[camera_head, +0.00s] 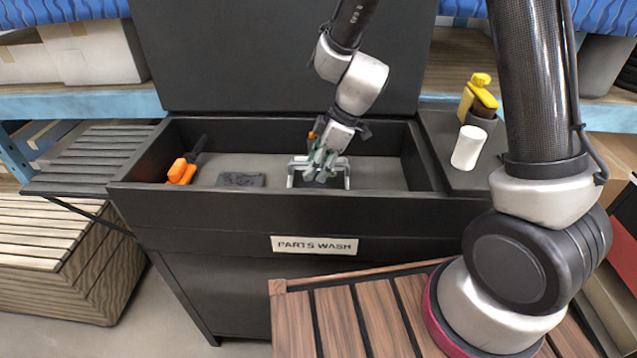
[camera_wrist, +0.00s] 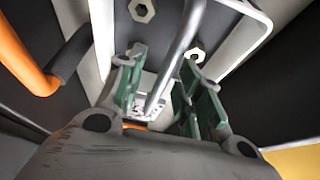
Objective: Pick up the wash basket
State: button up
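The wash basket (camera_head: 347,178), a small light-grey frame with a bar handle, sits in the black parts-wash sink, right of its middle. My gripper (camera_head: 322,172) reaches down over it from above and hides part of it. In the wrist view the basket's grey handle bar (camera_wrist: 181,48) runs between the green fingertips of my gripper (camera_wrist: 163,92). The fingers stand apart, with a gap around the bar. I cannot tell whether either finger touches it. Pale hex nuts (camera_wrist: 195,54) show beyond the fingers.
The sink (camera_head: 230,196) has raised walls around the basket and an upright lid behind. An orange-handled brush (camera_head: 181,171) and a dark flat piece (camera_head: 241,180) lie left in the sink. A white cylinder (camera_head: 468,147) and yellow bottle (camera_head: 480,92) stand on the right ledge.

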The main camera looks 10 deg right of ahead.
jog(key=shift+f, duration=0.15)
grip_shut()
dwell(0.5)
